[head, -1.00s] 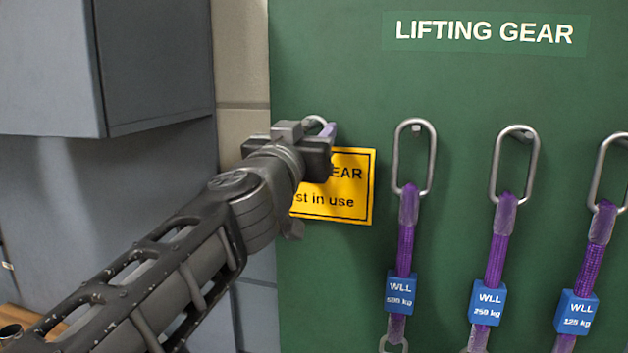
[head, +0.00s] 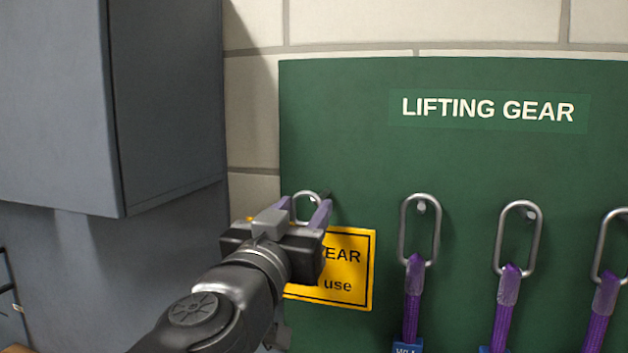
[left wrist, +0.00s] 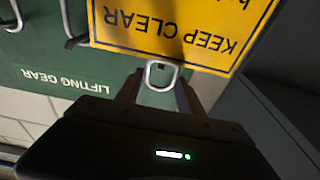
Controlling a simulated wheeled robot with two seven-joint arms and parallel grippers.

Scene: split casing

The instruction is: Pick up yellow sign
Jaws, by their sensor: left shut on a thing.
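The yellow sign (head: 349,272) with black lettering and border hangs flat in front of the green board, at its left edge. My left gripper (head: 304,208) is in front of the sign and hides its left part. Its two fingers are shut on the metal loop (head: 307,205) at the sign's top. In the left wrist view the sign (left wrist: 190,32) appears upside down with "KEEP CLEAR" readable, and the loop (left wrist: 160,75) sits between the fingertips. I cannot tell whether the loop is still on a peg. My right gripper is not in view.
The green "LIFTING GEAR" board (head: 480,165) carries several purple slings on metal links (head: 420,230), hanging close to the right of the sign. A grey cabinet (head: 165,110) juts out on the left.

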